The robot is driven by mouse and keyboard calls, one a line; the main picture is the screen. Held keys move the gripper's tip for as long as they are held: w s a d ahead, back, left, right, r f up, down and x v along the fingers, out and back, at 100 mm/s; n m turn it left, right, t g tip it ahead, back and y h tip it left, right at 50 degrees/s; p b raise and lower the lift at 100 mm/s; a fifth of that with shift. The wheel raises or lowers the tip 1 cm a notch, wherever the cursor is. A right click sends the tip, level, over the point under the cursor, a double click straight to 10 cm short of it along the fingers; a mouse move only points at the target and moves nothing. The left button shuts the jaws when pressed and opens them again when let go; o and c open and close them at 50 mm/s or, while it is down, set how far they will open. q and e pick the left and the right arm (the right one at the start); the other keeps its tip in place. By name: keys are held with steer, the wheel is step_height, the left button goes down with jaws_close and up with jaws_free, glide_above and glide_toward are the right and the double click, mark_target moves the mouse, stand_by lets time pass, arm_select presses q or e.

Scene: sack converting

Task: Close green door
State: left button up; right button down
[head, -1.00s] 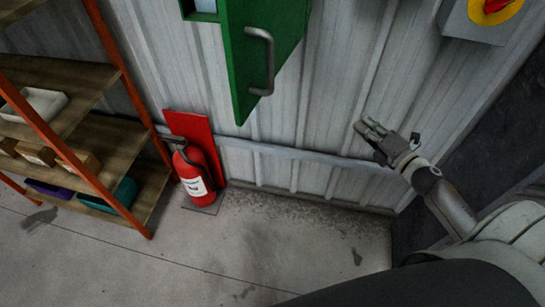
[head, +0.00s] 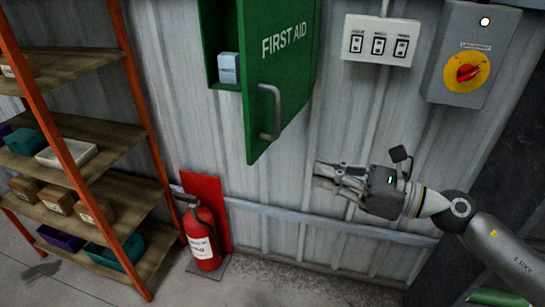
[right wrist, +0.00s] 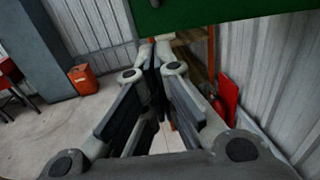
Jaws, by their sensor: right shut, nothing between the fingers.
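The green door (head: 283,60) of a first aid cabinet (head: 208,45) hangs open in the head view, swung out to the right. It bears the words FIRST AID and a grey bar handle (head: 270,112) near its lower edge. A pale box (head: 228,68) stands inside the cabinet. My right gripper (head: 318,175) is shut and empty, below and to the right of the handle, apart from the door. In the right wrist view the fingers (right wrist: 152,48) meet, with the green door's lower part (right wrist: 220,12) across the top. My left gripper is not in view.
A red fire extinguisher (head: 202,240) stands on the floor below the cabinet. An orange-framed shelf (head: 140,130) with bins and boxes is at left. A switch box (head: 380,40) and a red rotary switch (head: 468,72) are on the wall at right. The wall between is clear.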

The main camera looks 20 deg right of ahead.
mark_target(260, 155)
steer(key=p+x, duration=0.1)
steer(key=x, duration=0.2)
steer(key=p+x, duration=0.2)
steer(key=x, duration=0.1)
steer(key=p+x, duration=0.2)
steer(key=x, duration=0.1)
steer(key=shift+r, duration=0.25)
steer(key=shift+w+a+f+p, duration=0.1)
steer(key=shift+w+a+p, duration=0.4)
steer(key=shift+p, duration=0.25)
steer(key=shift+w+a+f, duration=0.2)
steer(key=shift+w+a, duration=0.05)
steer(key=shift+a, duration=0.1)
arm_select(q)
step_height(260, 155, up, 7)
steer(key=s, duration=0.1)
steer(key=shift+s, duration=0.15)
